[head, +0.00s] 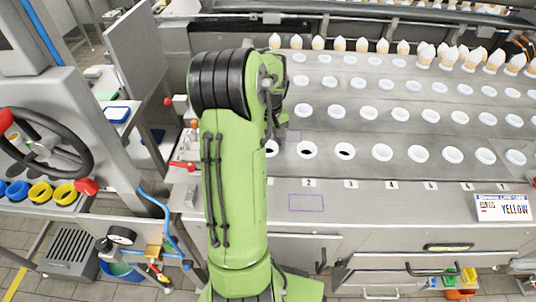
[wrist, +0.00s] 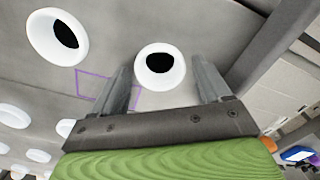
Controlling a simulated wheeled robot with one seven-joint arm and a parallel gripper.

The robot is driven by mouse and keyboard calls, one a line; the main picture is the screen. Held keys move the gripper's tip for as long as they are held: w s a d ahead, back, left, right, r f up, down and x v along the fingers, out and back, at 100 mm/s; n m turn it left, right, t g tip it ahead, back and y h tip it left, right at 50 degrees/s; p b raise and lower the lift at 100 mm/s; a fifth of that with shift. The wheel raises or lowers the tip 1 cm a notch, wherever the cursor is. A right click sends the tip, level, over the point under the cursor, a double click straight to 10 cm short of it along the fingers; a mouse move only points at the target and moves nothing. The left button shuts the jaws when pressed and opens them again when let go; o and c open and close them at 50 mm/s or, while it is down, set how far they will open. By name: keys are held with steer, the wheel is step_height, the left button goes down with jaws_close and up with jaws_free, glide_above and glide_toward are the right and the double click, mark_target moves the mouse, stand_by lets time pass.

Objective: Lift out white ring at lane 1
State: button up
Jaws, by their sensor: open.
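The white ring at lane 1 (wrist: 156,82) is a round white collar with a dark hole, set in the grey plate. In the wrist view it lies between the two fingers of my gripper (wrist: 162,66), which is open, with space on both sides. I cannot tell how far the fingertips are above the plate. In the head view the lane 1 ring (head: 273,151) is partly hidden behind my green arm, and my gripper is hidden too. A second white ring with a dark hole (wrist: 41,42) is at upper left in the wrist view.
Rows of white rings fill the plate to the right, with lane number labels (head: 309,184) in front. Cones stand at the back (head: 340,44). A red-handled lever (head: 183,165) is left of my arm.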

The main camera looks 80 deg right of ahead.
steer(key=shift+r, duration=0.1)
steer(key=c, duration=0.6)
steer(key=shift+r+p, duration=2.3)
steer(key=shift+r, duration=0.25)
